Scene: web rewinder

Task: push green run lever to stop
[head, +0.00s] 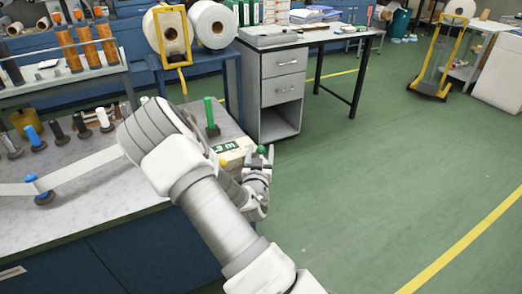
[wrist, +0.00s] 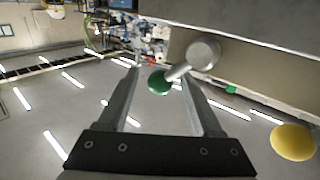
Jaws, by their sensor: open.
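The green run lever's round green knob (head: 262,149) shows at the right end of the pale control box (head: 238,157) in the head view. In the wrist view the green knob (wrist: 159,84) sits on a short metal rod from a grey round hub, and it appears between the two fingers. My gripper (head: 261,153) is at the lever, its fingers apart on either side of the knob as seen; contact cannot be told. It also shows in the wrist view (wrist: 161,70), open and holding nothing. My arm hides part of the box.
A yellow knob (head: 224,162) is on the box left of the lever; it is at the right in the wrist view (wrist: 293,142). A green post (head: 210,112) stands behind the box. A white web (head: 80,172) runs along the bench. Green floor on the right is open.

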